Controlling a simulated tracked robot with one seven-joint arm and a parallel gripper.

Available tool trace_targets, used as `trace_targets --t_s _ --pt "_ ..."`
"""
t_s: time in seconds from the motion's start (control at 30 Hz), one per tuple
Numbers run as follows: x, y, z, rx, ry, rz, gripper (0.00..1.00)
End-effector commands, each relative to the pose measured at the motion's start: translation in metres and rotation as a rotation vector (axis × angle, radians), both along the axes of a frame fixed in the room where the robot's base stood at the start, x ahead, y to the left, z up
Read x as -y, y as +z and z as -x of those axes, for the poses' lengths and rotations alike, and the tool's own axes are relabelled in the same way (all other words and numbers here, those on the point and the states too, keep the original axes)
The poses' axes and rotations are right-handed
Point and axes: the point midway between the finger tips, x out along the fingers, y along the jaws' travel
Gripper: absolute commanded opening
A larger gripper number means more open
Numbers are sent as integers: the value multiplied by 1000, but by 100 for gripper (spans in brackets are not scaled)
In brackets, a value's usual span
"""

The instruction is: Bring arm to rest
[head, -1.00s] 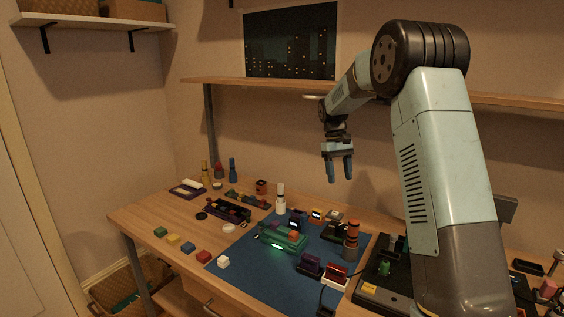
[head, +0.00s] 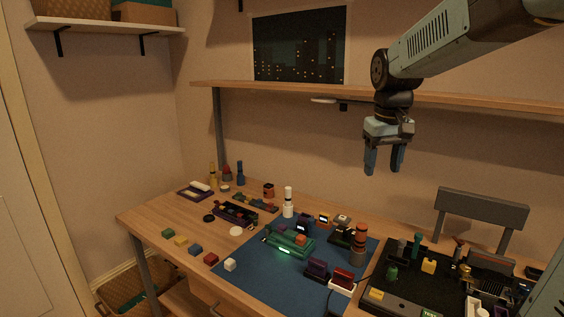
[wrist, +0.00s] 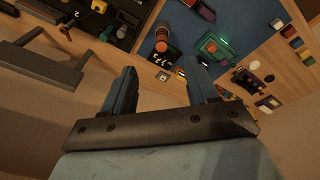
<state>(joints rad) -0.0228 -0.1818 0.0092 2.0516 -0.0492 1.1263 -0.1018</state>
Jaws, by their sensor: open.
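My gripper (head: 383,160) hangs above the back of the desk in the head view, fingers pointing down. It is open and empty, with a clear gap between its two blue fingers. It is well above the desk items and touches none of them. My arm reaches in from the upper right.
The desk (head: 151,217) bears a blue mat (head: 263,279) with a green car-like model (head: 289,241) and small parts. A black tray (head: 405,297) is at right, a grey chair-like frame (head: 480,209) behind it. A shelf (head: 290,88) runs along the wall behind my gripper.

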Motion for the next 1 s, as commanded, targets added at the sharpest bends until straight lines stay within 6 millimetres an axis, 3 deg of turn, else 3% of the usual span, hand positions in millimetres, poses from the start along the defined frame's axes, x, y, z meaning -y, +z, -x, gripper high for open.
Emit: trace_targets --t_s 0.27,0.6,0.8,1.0 --pt "3 5 69 120 -45 -25 58" --pt "4 -10 145 260 -101 -62 58" --pt "5 -23 175 321 -125 -79 58" --pt "5 -29 186 346 -134 -88 58"
